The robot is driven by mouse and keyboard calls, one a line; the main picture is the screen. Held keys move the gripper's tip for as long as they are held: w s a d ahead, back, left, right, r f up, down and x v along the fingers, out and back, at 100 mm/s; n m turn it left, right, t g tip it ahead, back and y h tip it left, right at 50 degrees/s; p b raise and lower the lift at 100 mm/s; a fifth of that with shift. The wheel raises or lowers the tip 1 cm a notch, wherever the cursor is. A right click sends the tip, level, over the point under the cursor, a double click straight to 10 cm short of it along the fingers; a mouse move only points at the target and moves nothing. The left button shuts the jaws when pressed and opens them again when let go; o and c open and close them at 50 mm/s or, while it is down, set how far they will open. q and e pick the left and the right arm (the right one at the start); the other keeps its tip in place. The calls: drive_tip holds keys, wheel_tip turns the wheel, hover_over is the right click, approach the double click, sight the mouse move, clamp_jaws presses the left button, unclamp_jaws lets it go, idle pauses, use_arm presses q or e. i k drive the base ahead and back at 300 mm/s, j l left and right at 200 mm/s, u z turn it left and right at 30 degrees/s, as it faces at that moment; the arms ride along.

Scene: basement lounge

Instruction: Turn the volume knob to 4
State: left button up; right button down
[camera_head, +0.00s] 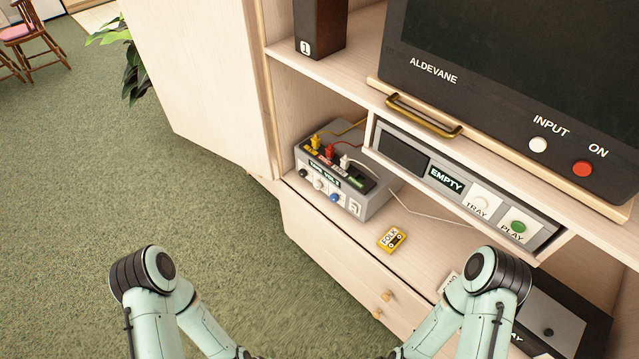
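A grey amplifier-like box (375,202) sits on the shelf of the pale wooden cabinet. Its front has a small dark display (324,174) with white text that seems to include "VOL"; its number is too small to read surely. Below the display are a black knob (303,173), a whitish knob (320,184) and a blue knob or button (335,197). I cannot tell from their labels which is the volume knob. Yellow, red and white plugs stand in its top. Both my arms show at the bottom edge, apart from the box; both grippers are out of the picture.
A yellow cassette (392,239) lies on the shelf right of the box. A tape deck (404,153) reading "EMPTY" is mounted under the upper shelf, with a television (480,95) above. A brass handle (424,116) juts out. Green carpet (150,200) at left is clear.

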sight(318, 185)
drive_tip(key=i+j+u, duration=0.1)
drive_tip(key=i, duration=0.4)
drive_tip(key=i+j+u, duration=0.15)
drive_tip(key=i+j, duration=0.15)
drive_tip(key=i, duration=0.15)
